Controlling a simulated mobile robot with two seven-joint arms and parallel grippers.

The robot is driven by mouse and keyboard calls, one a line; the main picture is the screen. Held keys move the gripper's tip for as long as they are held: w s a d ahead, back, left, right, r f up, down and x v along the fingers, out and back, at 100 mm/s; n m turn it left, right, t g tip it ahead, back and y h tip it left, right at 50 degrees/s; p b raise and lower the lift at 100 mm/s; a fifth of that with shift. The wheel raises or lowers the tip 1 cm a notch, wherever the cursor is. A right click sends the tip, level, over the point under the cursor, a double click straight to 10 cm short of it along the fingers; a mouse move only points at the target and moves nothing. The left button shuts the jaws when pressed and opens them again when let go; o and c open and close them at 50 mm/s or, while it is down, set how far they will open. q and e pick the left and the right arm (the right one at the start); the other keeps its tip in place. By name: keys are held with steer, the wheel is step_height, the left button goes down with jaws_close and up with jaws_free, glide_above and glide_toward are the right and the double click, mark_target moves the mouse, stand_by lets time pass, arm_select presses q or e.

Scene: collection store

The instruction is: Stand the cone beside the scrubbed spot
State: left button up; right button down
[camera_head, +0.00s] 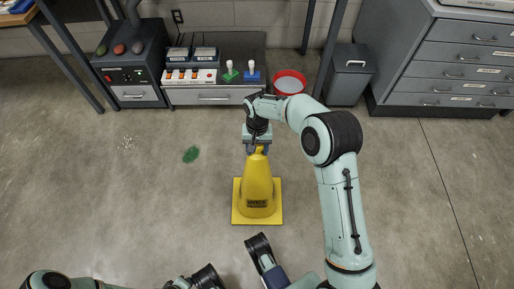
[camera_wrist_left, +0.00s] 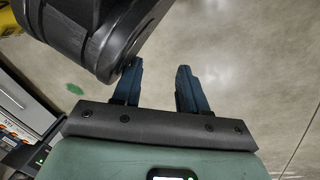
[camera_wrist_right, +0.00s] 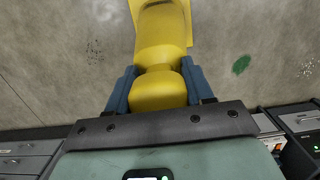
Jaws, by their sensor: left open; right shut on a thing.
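A yellow cone (camera_head: 257,192) with a square base and a dark label shows right of the middle of the floor in the head view. My right gripper (camera_head: 257,148) is shut on the cone's top; in the right wrist view the blue fingers sit on both sides of the knob (camera_wrist_right: 158,90). I cannot tell whether the base touches the floor. The green spot (camera_head: 191,154) lies on the floor left of the cone, apart from it; it also shows in the right wrist view (camera_wrist_right: 241,65). My left gripper (camera_wrist_left: 158,85) is open and empty, low in the head view.
A pale speckled patch (camera_head: 127,143) lies left of the green spot. A workbench (camera_head: 215,95) with switches stands at the back, with a red bucket (camera_head: 289,82) and a grey bin (camera_head: 350,74) beside it. Grey drawers (camera_head: 455,70) stand at the right. The floor around the spot is clear.

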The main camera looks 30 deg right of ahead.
steer(key=shift+c, duration=2.1)
jaws_free()
steer(key=r, duration=0.3)
steer(key=r+p, duration=0.1)
steer(key=r, duration=0.2)
steer(key=w+r+p, duration=0.1)
steer(key=r, duration=0.3)
steer(key=shift+d, duration=0.3)
steer(key=shift+r+p, duration=0.35)
steer(key=shift+r, duration=0.1)
steer(key=shift+w+r, duration=0.1)
steer(key=shift+r, duration=0.45)
arm_select(q)
steer(key=shift+t, duration=0.7)
steer(key=w+r, duration=0.1)
steer(key=w+d+r, duration=0.1)
steer(key=r, duration=0.1)
steer(key=w+r, duration=0.1)
steer(key=shift+w+d+r, duration=0.1)
steer(key=shift+d+r, duration=0.05)
steer(key=shift+r, duration=0.25)
